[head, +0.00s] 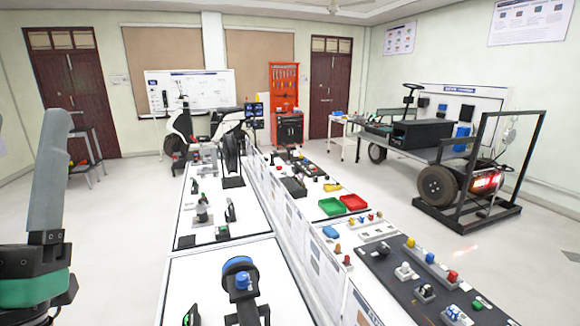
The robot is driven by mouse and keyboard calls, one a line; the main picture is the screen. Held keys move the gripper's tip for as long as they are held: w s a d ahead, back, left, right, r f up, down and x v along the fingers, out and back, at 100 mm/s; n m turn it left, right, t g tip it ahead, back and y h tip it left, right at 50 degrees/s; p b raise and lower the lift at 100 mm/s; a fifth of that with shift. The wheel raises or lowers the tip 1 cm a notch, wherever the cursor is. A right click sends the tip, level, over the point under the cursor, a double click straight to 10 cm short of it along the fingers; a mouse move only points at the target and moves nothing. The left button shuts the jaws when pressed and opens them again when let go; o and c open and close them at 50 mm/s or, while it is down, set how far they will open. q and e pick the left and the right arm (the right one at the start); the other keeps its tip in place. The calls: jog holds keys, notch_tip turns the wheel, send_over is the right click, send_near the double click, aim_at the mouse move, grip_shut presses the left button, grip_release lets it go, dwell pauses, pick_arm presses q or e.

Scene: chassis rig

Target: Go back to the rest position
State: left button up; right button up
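A grey link and a dark joint with a green band, part of my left arm, stand upright at the left edge of the head view. The gripper of that arm is not in the picture. My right arm and its gripper are not in view either. The task names no object to handle.
A long white bench (170,292) runs away from me, with a blue-topped device (239,277) at its near end. Right of its divider are a green tray (332,206), a red tray (353,202) and a dark panel (392,270). A wheeled chassis rig (437,185) stands at right.

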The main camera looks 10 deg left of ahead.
pick_arm(q)
jog(key=s+d+m+g+h, duration=0.1)
jog(key=s+d+m+h, duration=0.15)
jog(key=d+h, duration=0.65)
notch_tip(320, 180, up, 37)
jog(key=a+p, duration=0.1)
jog(key=p, duration=3.7)
jog(key=shift+w+h, duration=0.3)
jog(key=shift+w, duration=0.15)
